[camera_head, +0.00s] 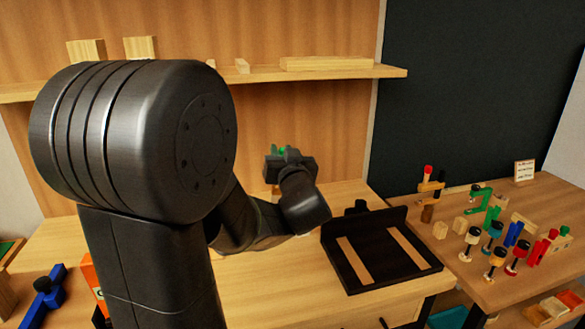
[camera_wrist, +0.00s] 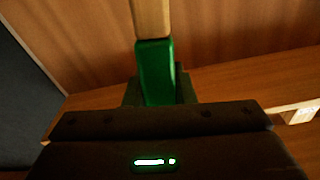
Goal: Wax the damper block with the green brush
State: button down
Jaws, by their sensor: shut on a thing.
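My gripper (camera_head: 286,163) is raised above the left bench, in front of the wooden back panel. It is shut on the green brush (camera_wrist: 155,72), which shows as a green section with a pale wooden section beyond it in the wrist view. In the head view only a bit of green (camera_head: 279,150) shows at the gripper; the rest of the brush is mostly hidden by the gripper and wrist. I cannot tell which thing is the damper block; small pale wooden blocks (camera_head: 440,230) stand on the right bench.
A dark tray-like fixture (camera_head: 338,262) with two wooden strips sits right of my arm. The right bench holds several coloured clamps (camera_head: 515,234) and a small white sign (camera_head: 524,170). A shelf (camera_head: 390,72) with wooden pieces runs above. A blue clamp (camera_head: 42,300) lies lower left.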

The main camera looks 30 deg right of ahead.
aim_at(272, 192)
jog(key=a, duration=0.1)
jog(key=a+m+b, duration=0.1)
jog(key=a+f+b, duration=0.1)
jog(key=shift+s+a+m+t+h, duration=0.25)
jog(key=shift+s+m+t+h, duration=0.05)
jog(key=shift+s+m+t, duration=0.1)
jog(key=shift+f+b, duration=2.05)
jog(key=shift+f, duration=0.9)
jog(key=shift+f+b, duration=0.65)
jog(key=shift+b, duration=0.05)
jog(key=shift+r, duration=0.1)
jog(key=shift+r+p, duration=2.5)
jog(key=shift+r, duration=1.05)
